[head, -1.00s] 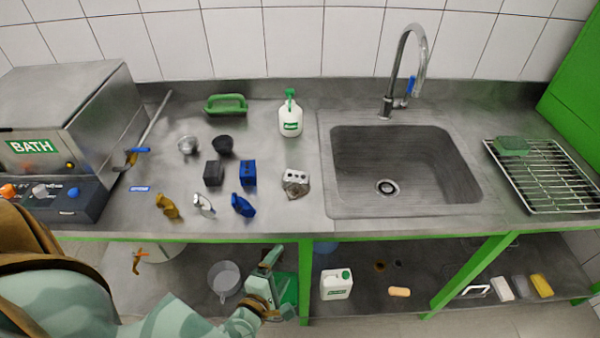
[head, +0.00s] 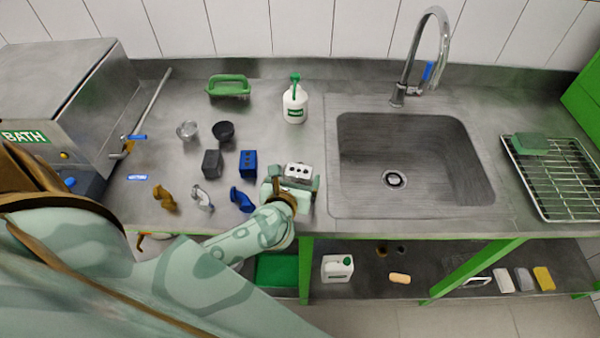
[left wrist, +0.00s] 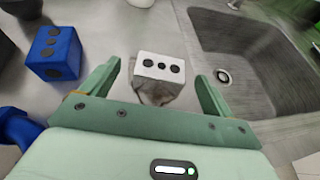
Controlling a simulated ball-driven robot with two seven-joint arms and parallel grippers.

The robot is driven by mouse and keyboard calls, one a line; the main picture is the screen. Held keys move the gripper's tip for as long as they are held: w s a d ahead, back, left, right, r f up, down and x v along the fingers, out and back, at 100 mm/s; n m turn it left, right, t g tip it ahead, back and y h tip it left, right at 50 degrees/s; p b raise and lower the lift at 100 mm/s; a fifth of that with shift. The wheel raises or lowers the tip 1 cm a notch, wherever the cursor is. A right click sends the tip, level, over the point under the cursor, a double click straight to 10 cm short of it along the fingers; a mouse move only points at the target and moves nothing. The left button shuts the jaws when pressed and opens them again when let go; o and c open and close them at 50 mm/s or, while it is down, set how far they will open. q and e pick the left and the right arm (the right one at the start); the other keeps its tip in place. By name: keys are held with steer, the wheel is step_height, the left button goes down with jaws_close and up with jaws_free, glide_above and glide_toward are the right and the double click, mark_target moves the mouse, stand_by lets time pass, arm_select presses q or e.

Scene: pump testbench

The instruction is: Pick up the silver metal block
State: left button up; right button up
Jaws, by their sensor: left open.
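The silver metal block (head: 298,171) with dark round holes on its top stands on the steel counter, left of the sink. It also shows in the left wrist view (left wrist: 158,72), between the fingers. My left gripper (head: 292,184) is open, its fingers on either side of the block with gaps on both sides in the left wrist view. The gripper and wrist hide the block's lower part in the head view. My right gripper is not in view.
A blue block (head: 248,163) and a dark block (head: 212,163) stand left of the silver one. A blue clamp-like part (head: 242,199) lies close to my left gripper. A white bottle (head: 294,103) stands behind. The sink (head: 405,165) opens to the right.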

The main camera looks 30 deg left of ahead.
mark_target(300, 168)
arm_select(q)
steer(key=b+x, duration=0.1)
steer(key=x, duration=0.4)
steer(key=shift+w+f, duration=0.25)
steer(key=shift+w, duration=0.1)
steer(key=shift+s+r, duration=0.1)
steer(key=shift+c, duration=0.9)
steer(key=c, duration=1.1)
steer(key=shift+o, duration=0.2)
